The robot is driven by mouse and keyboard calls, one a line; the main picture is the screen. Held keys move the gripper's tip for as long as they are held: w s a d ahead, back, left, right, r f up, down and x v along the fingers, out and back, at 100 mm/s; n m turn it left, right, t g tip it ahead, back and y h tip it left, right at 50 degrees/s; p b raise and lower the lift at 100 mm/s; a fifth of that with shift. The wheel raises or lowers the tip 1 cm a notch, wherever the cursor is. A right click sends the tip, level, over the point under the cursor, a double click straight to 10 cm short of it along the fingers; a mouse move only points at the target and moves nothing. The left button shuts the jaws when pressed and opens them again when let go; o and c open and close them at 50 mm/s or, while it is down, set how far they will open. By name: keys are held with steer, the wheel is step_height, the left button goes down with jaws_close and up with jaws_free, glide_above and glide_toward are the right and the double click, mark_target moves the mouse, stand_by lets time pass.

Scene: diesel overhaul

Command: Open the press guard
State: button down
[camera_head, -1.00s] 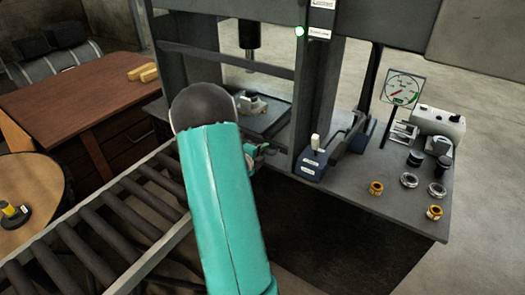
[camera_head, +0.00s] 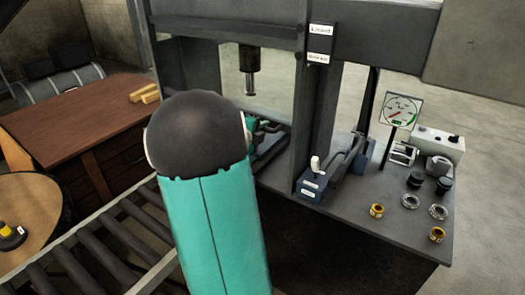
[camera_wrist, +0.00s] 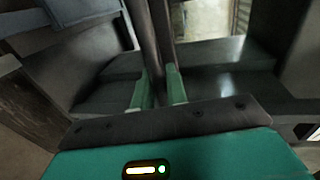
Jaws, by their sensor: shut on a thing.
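The press guard (camera_head: 225,27) shows as a dark crossbar high across the front of the press opening, close under the top beam. Its lower part is mostly hidden behind my arm. My gripper (camera_head: 262,126) shows in part as teal pieces at the right of my arm's dark round joint, in front of the press bed. In the wrist view my gripper (camera_wrist: 157,90) has its two green fingers on either side of a dark bar, shut on it. The bar looks like part of the guard, but its full shape is hidden.
The press ram (camera_head: 249,72) hangs inside the frame. A gauge (camera_head: 400,110) and several small parts are on the bench. A roller conveyor (camera_head: 110,235) is at lower left, beside a wooden desk (camera_head: 75,115).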

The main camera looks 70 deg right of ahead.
mark_target(270, 102)
step_height(270, 102, up, 8)
steer(key=shift+r, duration=0.25)
steer(key=c, duration=1.5)
jaws_free()
steer(key=shift+a, duration=0.1)
steer(key=v, duration=1.3)
steer(key=shift+a, duration=0.3)
steer(key=shift+w, duration=0.1)
